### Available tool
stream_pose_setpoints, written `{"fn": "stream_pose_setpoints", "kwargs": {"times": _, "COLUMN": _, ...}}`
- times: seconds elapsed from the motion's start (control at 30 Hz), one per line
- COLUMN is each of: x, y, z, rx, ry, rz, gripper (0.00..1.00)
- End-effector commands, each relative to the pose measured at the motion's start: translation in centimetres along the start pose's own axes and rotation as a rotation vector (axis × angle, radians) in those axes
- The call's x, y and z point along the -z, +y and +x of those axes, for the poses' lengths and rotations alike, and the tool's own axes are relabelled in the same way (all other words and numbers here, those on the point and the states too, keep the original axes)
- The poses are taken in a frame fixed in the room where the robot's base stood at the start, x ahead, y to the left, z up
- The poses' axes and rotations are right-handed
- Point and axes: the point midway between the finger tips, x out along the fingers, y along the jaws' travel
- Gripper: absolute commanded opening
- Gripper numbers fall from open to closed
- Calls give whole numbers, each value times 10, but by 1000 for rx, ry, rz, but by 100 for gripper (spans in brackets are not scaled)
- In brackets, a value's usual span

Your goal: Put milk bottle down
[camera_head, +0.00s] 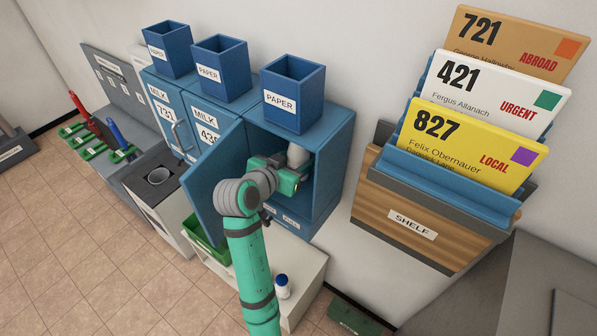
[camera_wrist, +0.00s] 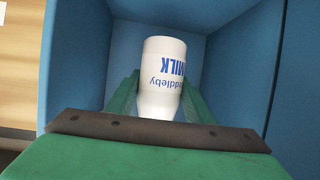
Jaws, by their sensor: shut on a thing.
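The white milk bottle (camera_wrist: 163,72) with blue lettering is between the two green fingers of my gripper (camera_wrist: 160,98), which is shut on it. The lettering appears upside down in the wrist view. The bottle also shows in the head view (camera_head: 297,154), inside the open blue milk locker (camera_head: 333,155), and my gripper (camera_head: 292,172) reaches in through the front. The locker's blue door (camera_head: 213,180) stands open to the left. The bottle's contact with the locker floor is hidden.
Blue paper bins (camera_head: 293,96) stand on the lockers. A small white bottle with a blue cap (camera_head: 282,287) stands on the white cabinet (camera_head: 306,263) below, near a green crate (camera_head: 206,243). A wall shelf with large cards (camera_head: 410,220) is at the right.

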Motion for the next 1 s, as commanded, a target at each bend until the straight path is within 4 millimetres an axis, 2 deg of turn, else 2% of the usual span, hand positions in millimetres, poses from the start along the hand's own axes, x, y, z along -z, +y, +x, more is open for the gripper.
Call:
{"fn": "stream_pose_setpoints", "kwargs": {"times": 0.33, "x": -21, "y": 0, "z": 8, "rx": 1, "ry": 3, "rz": 0, "gripper": 8}}
{"fn": "stream_pose_setpoints", "kwargs": {"times": 0.53, "x": -45, "y": 0, "z": 19, "rx": 0, "ry": 3, "rz": 0, "gripper": 8}}
{"fn": "stream_pose_setpoints", "kwargs": {"times": 0.97, "x": -50, "y": -1, "z": 24, "rx": 1, "ry": 4, "rz": 1, "gripper": 8}}
{"fn": "stream_pose_setpoints", "kwargs": {"times": 1.0, "x": -51, "y": -1, "z": 25, "rx": 0, "ry": 2, "rz": 0, "gripper": 52}}
